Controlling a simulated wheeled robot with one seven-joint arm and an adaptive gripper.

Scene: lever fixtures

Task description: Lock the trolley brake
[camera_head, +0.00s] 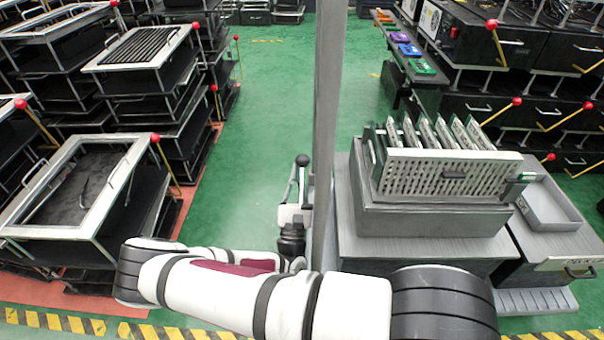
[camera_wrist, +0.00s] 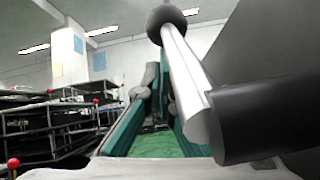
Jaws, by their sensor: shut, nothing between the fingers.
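A pale lever with a black ball knob (camera_head: 303,160) stands beside the grey trolley (camera_head: 420,250), close to the tall grey post. In the wrist view the lever (camera_wrist: 183,75) slants from its knob at the top down to a thick black cylinder (camera_wrist: 265,115) at the right. My gripper (camera_head: 291,178) is just left of the lever. In the wrist view my gripper (camera_wrist: 156,80) has its green-padded fingers closed together at the tips and empty. The lever partly covers the right finger there. Whether finger and lever touch, I cannot tell.
A grey post (camera_head: 326,110) rises right of my gripper. A perforated rack (camera_head: 450,175) sits on the trolley, with a grey tray (camera_head: 550,205) beside it. Stacked frames with red-knobbed levers (camera_head: 75,195) stand left. Green floor (camera_head: 265,110) lies open ahead.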

